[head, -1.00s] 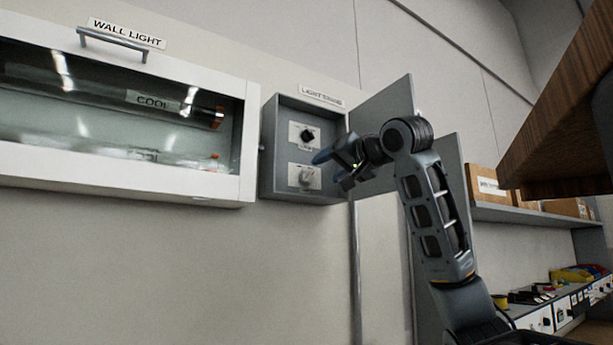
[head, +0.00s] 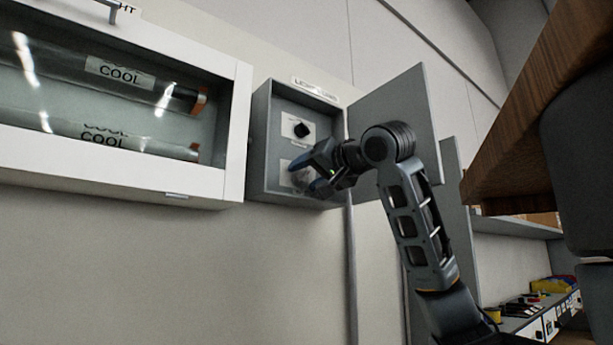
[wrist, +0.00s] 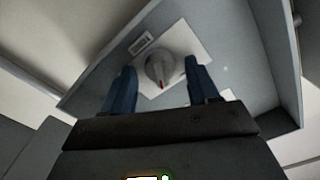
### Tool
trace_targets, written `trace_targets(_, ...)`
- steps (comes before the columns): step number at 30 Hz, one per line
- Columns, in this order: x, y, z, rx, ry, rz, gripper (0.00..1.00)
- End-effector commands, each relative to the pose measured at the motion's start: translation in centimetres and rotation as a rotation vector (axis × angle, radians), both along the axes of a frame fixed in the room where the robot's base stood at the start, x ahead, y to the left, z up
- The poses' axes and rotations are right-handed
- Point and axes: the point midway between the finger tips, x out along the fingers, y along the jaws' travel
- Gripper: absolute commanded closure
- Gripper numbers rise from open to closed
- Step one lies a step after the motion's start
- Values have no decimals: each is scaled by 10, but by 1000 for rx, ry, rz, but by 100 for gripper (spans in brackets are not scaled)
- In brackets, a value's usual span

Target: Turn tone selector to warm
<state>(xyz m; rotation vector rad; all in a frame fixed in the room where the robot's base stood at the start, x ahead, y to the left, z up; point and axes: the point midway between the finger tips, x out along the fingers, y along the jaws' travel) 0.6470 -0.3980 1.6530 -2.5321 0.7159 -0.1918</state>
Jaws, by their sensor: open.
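The tone selector looks to be the light grey knob (wrist: 160,68) with a red mark, on a white plate in the wrist view. In the head view that lower knob (head: 302,176) is partly hidden by my gripper (head: 312,176). My gripper (wrist: 160,88) is open, its two blue fingers on either side of the knob in the picture. I cannot tell whether they touch it. A small label (wrist: 142,42) on the plate is too blurred to read. A black knob (head: 301,129) sits on the upper plate inside the open grey box (head: 262,150).
The box's door (head: 400,110) stands open on the right, close behind my arm. A wall light case (head: 228,130) with tubes labelled COOL is at left. A wooden board (head: 530,120) overhangs at upper right. A shelf (head: 520,226) is at lower right.

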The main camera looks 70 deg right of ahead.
Motion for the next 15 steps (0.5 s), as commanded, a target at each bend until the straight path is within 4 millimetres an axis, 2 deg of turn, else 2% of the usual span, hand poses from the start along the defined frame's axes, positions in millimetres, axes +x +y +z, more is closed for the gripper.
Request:
trace_targets(2,0,0,0,0,0,0,40)
trace_targets(15,0,0,0,0,0,0,82)
